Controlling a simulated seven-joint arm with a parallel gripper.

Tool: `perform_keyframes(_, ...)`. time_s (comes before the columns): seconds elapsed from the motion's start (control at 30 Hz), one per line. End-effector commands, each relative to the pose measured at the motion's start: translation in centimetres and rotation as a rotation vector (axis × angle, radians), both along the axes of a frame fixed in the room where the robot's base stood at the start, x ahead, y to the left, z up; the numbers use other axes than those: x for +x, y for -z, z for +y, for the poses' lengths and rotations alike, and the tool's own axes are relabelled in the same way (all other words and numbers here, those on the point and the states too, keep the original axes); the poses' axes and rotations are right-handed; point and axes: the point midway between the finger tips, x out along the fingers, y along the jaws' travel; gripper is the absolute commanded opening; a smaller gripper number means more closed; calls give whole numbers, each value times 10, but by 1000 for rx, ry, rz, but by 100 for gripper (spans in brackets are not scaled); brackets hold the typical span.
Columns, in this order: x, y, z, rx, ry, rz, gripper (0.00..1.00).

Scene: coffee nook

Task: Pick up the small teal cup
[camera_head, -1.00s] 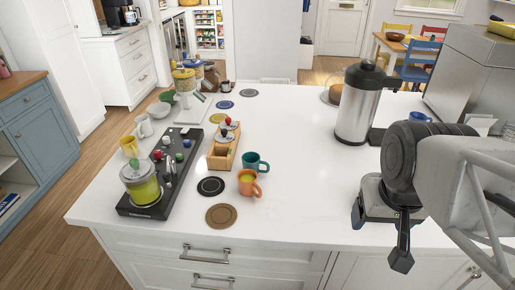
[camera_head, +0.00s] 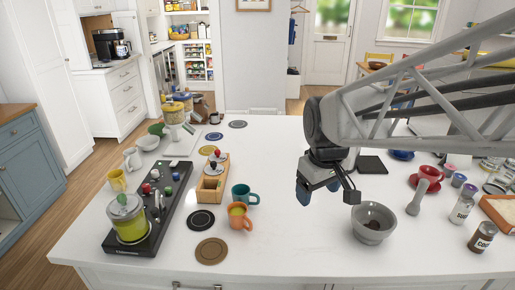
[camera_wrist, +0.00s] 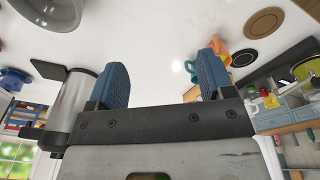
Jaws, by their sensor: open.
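In the wrist view the open fingers (camera_wrist: 160,74) frame bare counter.
Left of the cups are a wooden holder (camera_head: 211,180), a black tray (camera_head: 150,215) with a lidded jar, and flat coasters (camera_head: 211,251). A grey bowl (camera_head: 373,223), red cup (camera_head: 429,175) and spice jars (camera_head: 482,237) stand at right. The counter between cup and gripper is clear.

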Motion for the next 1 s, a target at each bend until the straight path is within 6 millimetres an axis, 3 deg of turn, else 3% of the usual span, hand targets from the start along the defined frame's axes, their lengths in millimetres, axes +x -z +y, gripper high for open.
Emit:
perform_keyframes(0.2, 51, 12, 39, -20, -185, 32, 75)
perform_keyframes(0.6, 133, 51, 120, -51, -526, 85, 75)
perform_keyframes(0.8, 163, 76, 161, -63, -678, 108, 75)
perform_keyframes(1.0, 179, 91, 186, -68, -765, 119, 75)
